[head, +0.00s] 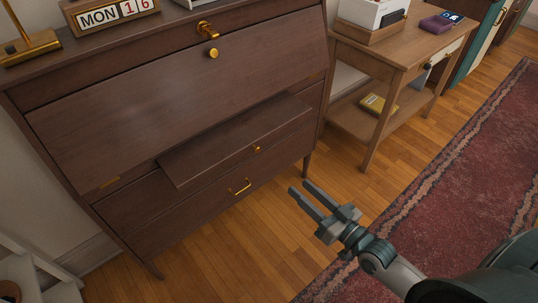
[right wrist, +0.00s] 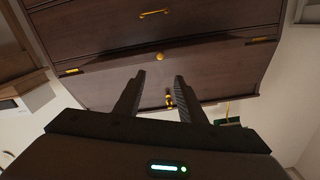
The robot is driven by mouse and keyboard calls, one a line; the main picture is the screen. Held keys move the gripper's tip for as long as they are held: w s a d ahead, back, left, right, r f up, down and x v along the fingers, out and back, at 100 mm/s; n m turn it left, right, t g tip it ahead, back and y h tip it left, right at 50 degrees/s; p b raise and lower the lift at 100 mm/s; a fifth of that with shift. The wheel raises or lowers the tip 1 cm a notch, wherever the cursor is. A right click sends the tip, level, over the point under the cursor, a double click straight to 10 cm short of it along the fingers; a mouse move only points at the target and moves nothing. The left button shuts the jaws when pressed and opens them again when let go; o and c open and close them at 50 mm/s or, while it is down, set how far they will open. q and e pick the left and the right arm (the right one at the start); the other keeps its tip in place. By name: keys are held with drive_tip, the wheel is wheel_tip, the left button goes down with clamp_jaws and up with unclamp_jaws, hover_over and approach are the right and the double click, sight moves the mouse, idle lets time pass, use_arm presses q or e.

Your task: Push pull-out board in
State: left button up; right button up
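The pull-out board (head: 235,138) is a dark brown board sticking out of the front of the dark wooden desk (head: 70,215), below its slanted front panel (head: 180,100). A small brass knob (head: 256,149) sits on the board's front edge; a brass knob also shows in the right wrist view (right wrist: 160,56). My right gripper (head: 299,191) is in front of the board, to its right and apart from it. Its two fingers are spread with nothing between them, also in the right wrist view (right wrist: 158,76). My left gripper is not in view.
Below the board is a drawer with a brass handle (head: 240,187). A wooden side table (head: 385,52) stands to the right, with boxes on top and a yellow book (head: 379,105) on its shelf. A red rug (head: 460,185) lies at right. The wood floor before the desk is clear.

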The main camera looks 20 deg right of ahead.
sight(259, 151)
drive_tip(key=shift+w+a, duration=0.1)
idle(0.3)
